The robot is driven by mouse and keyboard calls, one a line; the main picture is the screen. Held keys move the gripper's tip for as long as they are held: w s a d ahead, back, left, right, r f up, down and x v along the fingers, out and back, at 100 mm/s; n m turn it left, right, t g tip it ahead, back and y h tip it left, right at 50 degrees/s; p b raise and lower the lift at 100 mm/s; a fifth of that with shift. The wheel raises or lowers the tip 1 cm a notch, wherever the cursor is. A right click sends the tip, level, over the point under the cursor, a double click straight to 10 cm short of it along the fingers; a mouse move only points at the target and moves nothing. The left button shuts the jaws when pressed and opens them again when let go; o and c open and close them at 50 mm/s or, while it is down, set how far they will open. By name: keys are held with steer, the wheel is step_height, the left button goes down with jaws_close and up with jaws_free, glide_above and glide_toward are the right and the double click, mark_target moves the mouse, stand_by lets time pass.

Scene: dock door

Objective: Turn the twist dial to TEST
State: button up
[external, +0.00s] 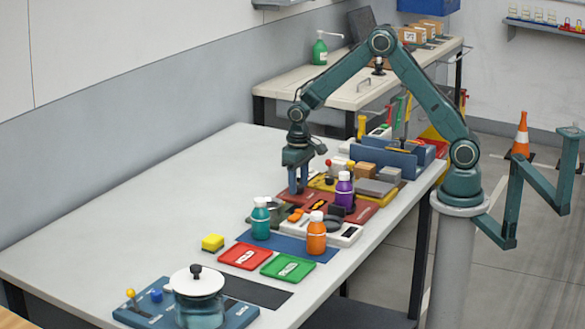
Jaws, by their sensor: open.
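My gripper (298,188) points straight down over the far left part of a dark red board (361,213) on the table. Small orange parts lie just in front of the gripper. A blue panel (151,312) at the near end carries a yellow-topped lever (131,294) and a blue knob (156,295).
A teal bottle (260,220), an orange bottle (316,235) and a purple bottle (344,190) stand near the gripper. A lidded pot (199,300) stands on the blue panel. Red (245,255) and green (288,267) trays lie between. The table's left side is clear.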

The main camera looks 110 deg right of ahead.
mark_target(300, 186)
step_height(300, 186, up, 14)
stand_by(0.8)
steer(key=s+a+r+n+t, duration=0.1)
steer(key=s+a+r+n, duration=0.1)
steer(key=s+a+r, duration=0.4)
steer(key=s+a+r+n+t, duration=0.1)
steer(key=s+a+r+n, duration=0.15)
steer(key=a, duration=0.55)
steer(key=s+a+n+t, duration=0.3)
steer(key=s+a, duration=0.6)
steer(key=s, duration=0.4)
steer(key=shift+s+a+n+t, duration=0.3)
steer(key=shift+s+a+n, duration=0.05)
steer(key=shift+n, duration=0.5)
